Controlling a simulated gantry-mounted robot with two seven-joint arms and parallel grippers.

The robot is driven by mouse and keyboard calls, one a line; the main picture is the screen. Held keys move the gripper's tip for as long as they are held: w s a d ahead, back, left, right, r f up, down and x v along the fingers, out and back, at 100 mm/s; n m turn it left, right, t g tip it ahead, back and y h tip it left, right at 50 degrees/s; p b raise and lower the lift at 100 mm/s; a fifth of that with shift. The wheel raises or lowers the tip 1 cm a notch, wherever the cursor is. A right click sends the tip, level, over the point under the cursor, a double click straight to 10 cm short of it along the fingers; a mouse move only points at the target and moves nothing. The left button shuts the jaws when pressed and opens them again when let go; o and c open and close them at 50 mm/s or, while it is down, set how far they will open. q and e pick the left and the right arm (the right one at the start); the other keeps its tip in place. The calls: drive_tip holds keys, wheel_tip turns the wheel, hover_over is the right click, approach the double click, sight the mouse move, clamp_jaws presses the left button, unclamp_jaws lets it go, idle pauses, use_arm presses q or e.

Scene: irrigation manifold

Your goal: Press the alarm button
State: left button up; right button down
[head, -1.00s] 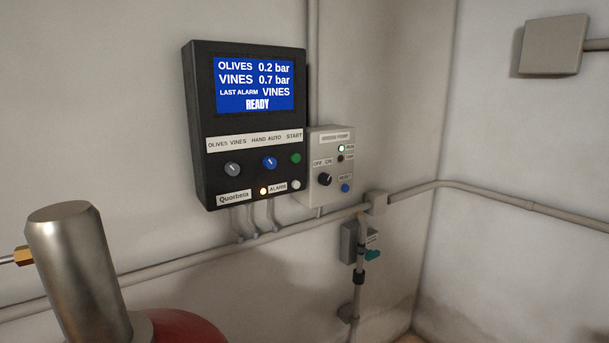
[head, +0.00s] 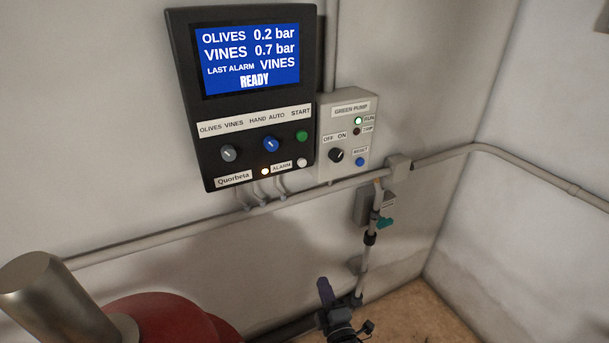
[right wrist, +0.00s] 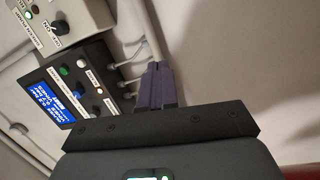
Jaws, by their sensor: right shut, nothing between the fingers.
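The button also shows small in the right wrist view (right wrist: 82,63). My right gripper (head: 324,284), with purple fingers, is shut and empty, low in the head view, well below the box and touching nothing I can see. Its fingers also show in the right wrist view (right wrist: 156,86). My left gripper is out of view.
A grey green-pump box (head: 345,107) with a knob and a blue reset button adjoins the control box's right side. Conduit (head: 150,241) runs along the wall below. A metal cylinder and red vessel (head: 165,318) are lower left.

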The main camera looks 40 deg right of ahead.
sight(302, 163)
use_arm(q)
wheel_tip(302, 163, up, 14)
drive_tip(key=p, duration=1.2)
use_arm(e)
drive_tip(key=w+d+r+t+h, duration=0.1)
drive_tip(key=r+h, duration=0.1)
drive_tip(key=r, duration=0.6)
drive_tip(key=w+d+r+n+t+h, duration=0.1)
drive_tip(key=w+r+h, duration=0.1)
drive_tip(key=r, duration=0.7)
drive_tip(key=w+d+r+n+t+h, duration=0.1)
drive_tip(key=w+r+t+h, duration=0.1)
drive_tip(key=r, duration=0.7)
drive_tip(key=shift+d+h, duration=0.35)
drive_tip(key=shift+h, duration=0.35)
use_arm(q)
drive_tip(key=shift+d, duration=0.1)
use_arm(e)
drive_tip(key=shift+w, duration=0.15)
use_arm(q)
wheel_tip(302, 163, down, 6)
drive_tip(key=b, duration=0.6)
use_arm(e)
drive_tip(key=w+d, duration=0.1)
drive_tip(key=w, duration=0.7)
drive_tip(key=shift+w+d, duration=0.25)
drive_tip(key=shift+d, duration=0.1)
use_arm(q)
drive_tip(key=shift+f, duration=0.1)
